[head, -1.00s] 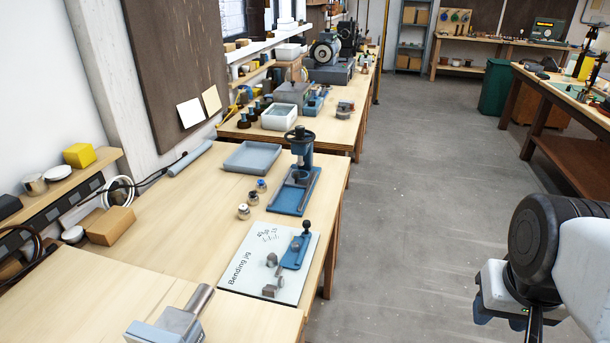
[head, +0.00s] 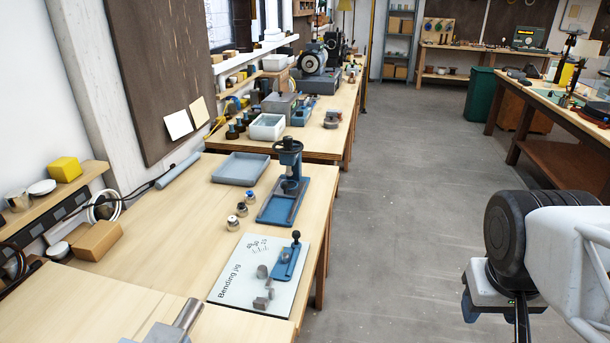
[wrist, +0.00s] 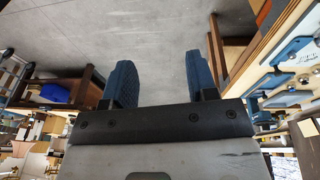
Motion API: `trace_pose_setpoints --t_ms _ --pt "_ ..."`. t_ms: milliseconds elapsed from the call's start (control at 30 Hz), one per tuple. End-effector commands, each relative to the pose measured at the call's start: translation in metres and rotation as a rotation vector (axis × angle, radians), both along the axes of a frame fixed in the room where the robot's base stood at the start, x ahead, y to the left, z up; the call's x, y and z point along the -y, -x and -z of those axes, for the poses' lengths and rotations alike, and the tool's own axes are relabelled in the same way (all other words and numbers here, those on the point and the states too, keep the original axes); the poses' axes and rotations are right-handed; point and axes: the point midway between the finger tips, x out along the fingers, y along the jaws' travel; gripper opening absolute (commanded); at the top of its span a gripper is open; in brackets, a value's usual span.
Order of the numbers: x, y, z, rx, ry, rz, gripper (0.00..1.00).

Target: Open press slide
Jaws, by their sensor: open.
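A blue press (head: 288,180) stands upright on the wooden bench, with a dark round knob on top, a column and a flat blue base. Which part of it is the slide, and whether it is open, I cannot tell at this size. My gripper (wrist: 155,80) shows in the wrist view with two blue fingers apart and nothing between them, over the grey floor. In the head view my arm is at the right, over the floor, well away from the press.
A white bending jig board (head: 262,272) lies in front of the press. A grey tray (head: 241,168) and several small jars (head: 242,209) are beside it. A grey cylinder tool (head: 187,314) is at the near edge. The floor (head: 400,200) right of the bench is clear.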

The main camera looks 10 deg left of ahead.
Motion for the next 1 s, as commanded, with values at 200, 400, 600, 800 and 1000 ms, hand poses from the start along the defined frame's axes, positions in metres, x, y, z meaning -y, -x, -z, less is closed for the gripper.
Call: trace_pose_setpoints --t_ms 200,400,600,800,1000 --pt "0.007 -0.036 0.000 -0.055 0.155 -0.136 0.53" --pt "0.011 -0.077 -0.001 -0.105 0.323 -0.288 0.53" --pt "0.010 -0.122 -0.001 -0.150 0.491 -0.440 0.53" --pt "0.001 -0.171 0.000 -0.189 0.660 -0.597 0.53" --pt "-0.016 -0.222 0.003 -0.220 0.830 -0.751 0.53"
